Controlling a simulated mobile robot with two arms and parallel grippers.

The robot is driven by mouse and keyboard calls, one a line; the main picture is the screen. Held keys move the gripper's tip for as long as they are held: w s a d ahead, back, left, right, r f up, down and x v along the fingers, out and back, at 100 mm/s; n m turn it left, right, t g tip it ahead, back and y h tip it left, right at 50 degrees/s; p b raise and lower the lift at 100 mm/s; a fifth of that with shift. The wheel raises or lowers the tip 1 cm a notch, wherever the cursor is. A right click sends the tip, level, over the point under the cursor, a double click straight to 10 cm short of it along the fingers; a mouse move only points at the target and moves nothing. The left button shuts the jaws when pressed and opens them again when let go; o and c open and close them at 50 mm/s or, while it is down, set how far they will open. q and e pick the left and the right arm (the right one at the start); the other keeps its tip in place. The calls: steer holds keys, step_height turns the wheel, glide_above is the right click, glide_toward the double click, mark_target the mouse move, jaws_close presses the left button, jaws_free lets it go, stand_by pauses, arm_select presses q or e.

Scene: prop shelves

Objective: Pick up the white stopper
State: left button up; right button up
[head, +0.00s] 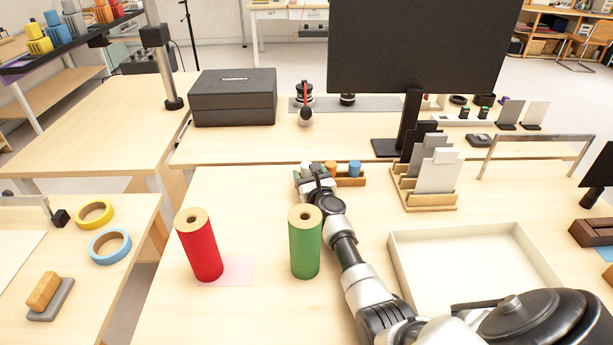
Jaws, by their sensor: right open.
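The white stopper (307,167) stands at the left end of a small wooden rack (350,182), beside an orange stopper (330,167) and a blue stopper (354,168). Only its pale top shows; my right gripper hides the lower part. My right gripper (309,178) is open and reaches the rack's left end, in front of or around the white stopper; I cannot tell which, nor whether it touches. My left gripper is not in view.
A green roll (305,248) and a red roll (201,250) stand upright left of my right arm. A shallow white tray (399,259) lies to its right. A wooden card holder (430,203) and a monitor (415,50) stand behind.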

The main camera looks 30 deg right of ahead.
steer(key=shift+b+x, duration=0.55)
steer(key=shift+x, duration=0.85)
steer(key=c, duration=1)
